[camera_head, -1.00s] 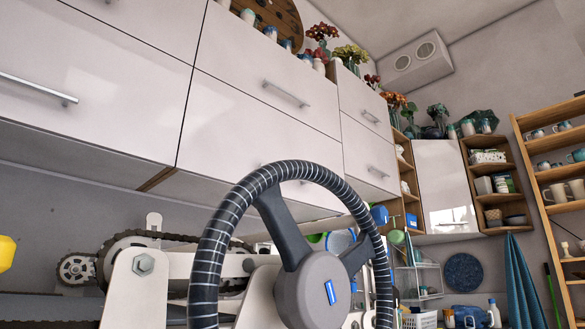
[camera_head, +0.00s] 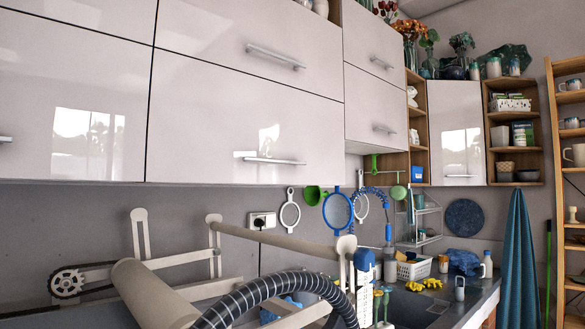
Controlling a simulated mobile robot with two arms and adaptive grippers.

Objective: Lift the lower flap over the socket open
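The white wall socket (camera_head: 261,220) is on the grey wall below the cabinets, with a dark plug in it. The lower flap (camera_head: 215,125) above it is a glossy light panel, shut flush with the cabinet front. Its metal bar handle (camera_head: 274,161) runs level near its bottom edge, with bright reflections beside it. Neither of my grippers shows in this view, so nothing is seen touching the flap.
Another shut flap (camera_head: 70,110) adjoins on the left. Strainers, including a blue-rimmed one (camera_head: 338,211), hang right of the socket. A sink (camera_head: 415,310) is at lower right.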

